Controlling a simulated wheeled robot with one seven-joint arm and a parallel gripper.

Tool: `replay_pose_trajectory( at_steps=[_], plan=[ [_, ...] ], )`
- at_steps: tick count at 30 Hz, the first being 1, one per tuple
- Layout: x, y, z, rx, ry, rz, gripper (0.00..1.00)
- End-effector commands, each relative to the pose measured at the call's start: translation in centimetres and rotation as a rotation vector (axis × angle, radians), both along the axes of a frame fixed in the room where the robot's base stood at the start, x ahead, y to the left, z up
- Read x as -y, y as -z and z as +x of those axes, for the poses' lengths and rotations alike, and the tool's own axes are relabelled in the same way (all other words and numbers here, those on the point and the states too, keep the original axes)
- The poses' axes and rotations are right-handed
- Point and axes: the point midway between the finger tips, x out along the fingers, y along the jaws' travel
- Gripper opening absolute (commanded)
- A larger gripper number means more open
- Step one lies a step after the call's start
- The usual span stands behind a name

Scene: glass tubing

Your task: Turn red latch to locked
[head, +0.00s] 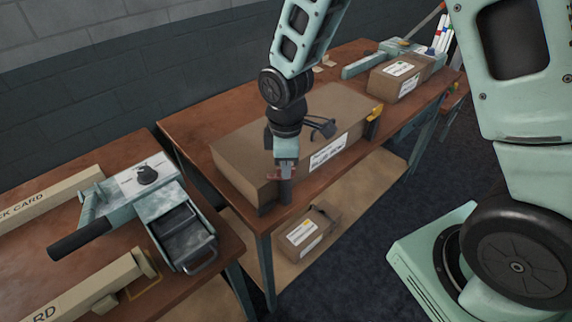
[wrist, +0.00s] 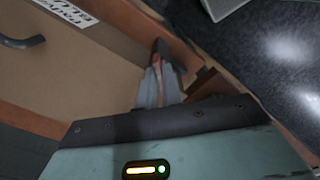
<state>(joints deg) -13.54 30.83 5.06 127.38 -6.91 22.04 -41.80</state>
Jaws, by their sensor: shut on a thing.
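A large brown case (head: 235,150) with a dark handle (head: 318,126) on top lies on the middle table. The red latch (head: 277,177) is at the near end of the case's front side, and only a small reddish part shows. My gripper (head: 286,190) points down at that corner, shut on the latch.
A yellow latch (head: 375,113) is at the case's far front corner. A smaller box (head: 396,82) stands behind it. Another box (head: 307,232) lies on the lower shelf. The left table holds a grey-green device (head: 128,190) with a black handle.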

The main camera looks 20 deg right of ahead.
Motion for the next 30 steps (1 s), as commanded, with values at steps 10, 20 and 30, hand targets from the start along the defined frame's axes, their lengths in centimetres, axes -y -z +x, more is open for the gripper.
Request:
replay_pose_trajectory(
  at_steps=[10, 20, 30],
  plan=[
    [0.04, -0.03, 0.0, 0.0, 0.328, -0.001, 0.0],
    [0.06, -0.08, 0.01, 0.001, 0.615, -0.002, 0.0],
    [0.05, -0.08, 0.01, 0.001, 0.8, -0.001, 0.0]
  ],
)
